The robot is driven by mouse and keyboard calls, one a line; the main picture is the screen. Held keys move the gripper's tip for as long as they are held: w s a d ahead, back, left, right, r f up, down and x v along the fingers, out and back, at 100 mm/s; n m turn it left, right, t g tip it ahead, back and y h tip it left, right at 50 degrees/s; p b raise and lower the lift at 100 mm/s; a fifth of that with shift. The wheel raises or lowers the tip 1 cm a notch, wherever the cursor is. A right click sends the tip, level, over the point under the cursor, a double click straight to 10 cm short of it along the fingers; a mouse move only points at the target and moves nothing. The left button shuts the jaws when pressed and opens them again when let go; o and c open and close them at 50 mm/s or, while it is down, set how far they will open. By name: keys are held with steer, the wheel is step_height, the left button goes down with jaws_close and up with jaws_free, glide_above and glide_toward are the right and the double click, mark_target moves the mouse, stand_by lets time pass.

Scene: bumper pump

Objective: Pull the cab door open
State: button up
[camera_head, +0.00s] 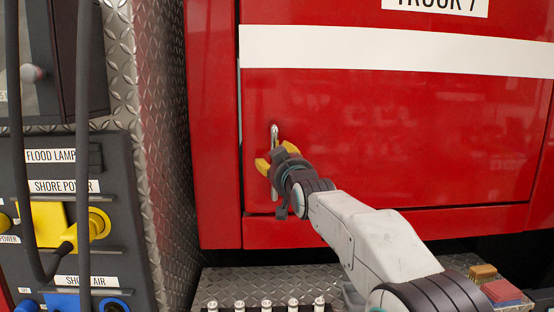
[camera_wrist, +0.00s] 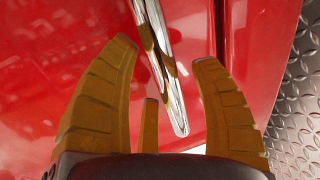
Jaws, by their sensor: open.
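The red cab door (camera_head: 390,130) with a white stripe fills the upper right of the head view and looks shut in its frame. Its silver vertical handle (camera_head: 274,134) is near the door's left edge, its middle partly hidden by my gripper. My gripper (camera_head: 271,158) has yellow fingers and is at the handle in the head view. In the wrist view the open fingers (camera_wrist: 168,85) stand on either side of the chrome handle (camera_wrist: 160,65), whose lower end lies between them. The fingers look apart from the bar. The door surface (camera_wrist: 60,50) also shows behind.
A grey panel (camera_head: 80,205) with yellow and blue connectors and hanging cables stands at the left, beside a diamond-plate wall (camera_head: 160,130). Below the door is a diamond-plate step (camera_head: 235,285) with several pegs (camera_head: 267,305) and coloured blocks (camera_head: 500,290) at the right.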

steer(key=shift+o, duration=0.2)
jaws_close()
stand_by(0.6)
